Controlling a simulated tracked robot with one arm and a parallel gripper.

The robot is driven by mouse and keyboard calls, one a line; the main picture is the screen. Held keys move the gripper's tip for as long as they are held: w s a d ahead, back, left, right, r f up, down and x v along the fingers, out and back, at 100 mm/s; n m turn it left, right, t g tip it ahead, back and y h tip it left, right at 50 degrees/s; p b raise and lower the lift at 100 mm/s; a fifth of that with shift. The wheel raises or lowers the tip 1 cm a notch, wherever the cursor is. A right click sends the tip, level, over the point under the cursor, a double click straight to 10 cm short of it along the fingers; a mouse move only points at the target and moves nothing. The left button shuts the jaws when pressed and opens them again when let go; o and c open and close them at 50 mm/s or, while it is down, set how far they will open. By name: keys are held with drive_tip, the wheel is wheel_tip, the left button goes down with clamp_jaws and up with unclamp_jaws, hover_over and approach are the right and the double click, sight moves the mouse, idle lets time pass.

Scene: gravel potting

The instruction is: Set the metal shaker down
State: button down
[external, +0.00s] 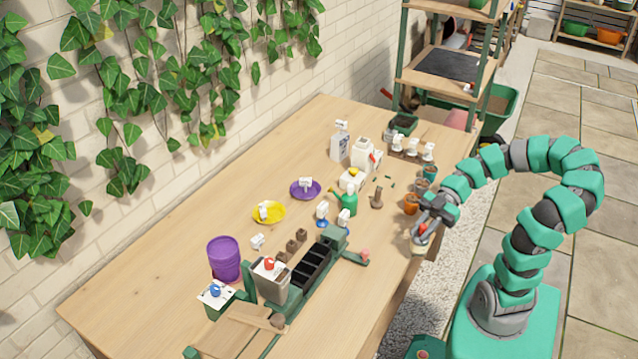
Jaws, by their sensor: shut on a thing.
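My gripper (425,225) is at the right front edge of the wooden table (170,250), pointing down. It is shut on a small pale-grey, cup-like thing (419,244), which I take for the metal shaker. The jaws hide much of it, and a bit of red shows near its top. It is low over the table edge; I cannot tell whether its base touches the wood.
Terracotta pots (411,204) stand just behind my gripper. A brown scoop-like thing (376,198) and a green watering can (347,201) are to its left. A green planter station (312,267) fills the front. Bare wood lies between this and my gripper.

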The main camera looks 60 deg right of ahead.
drive_tip(key=s+a+n+g, duration=0.2)
drive_tip(key=a+n+g, duration=0.55)
drive_tip(key=a, duration=1.85)
drive_tip(key=shift+m+g, duration=0.35)
drive_tip(key=shift+w+a+f+b, duration=0.55)
drive_tip(key=shift+w+a+f, duration=0.25)
drive_tip(key=shift+w+a, duration=1.15)
drive_tip(key=shift+w+a+f+b, duration=0.5)
drive_tip(key=shift+w+a+f, duration=0.3)
drive_tip(key=shift+w+a, duration=1.15)
drive_tip(key=shift+w+a+f+b, duration=0.55)
drive_tip(key=shift+w+a+f, duration=0.25)
drive_tip(key=shift+w+a, duration=1.1)
drive_tip(key=shift+w+d, duration=0.25)
drive_tip(key=c, duration=1.3)
unclamp_jaws()
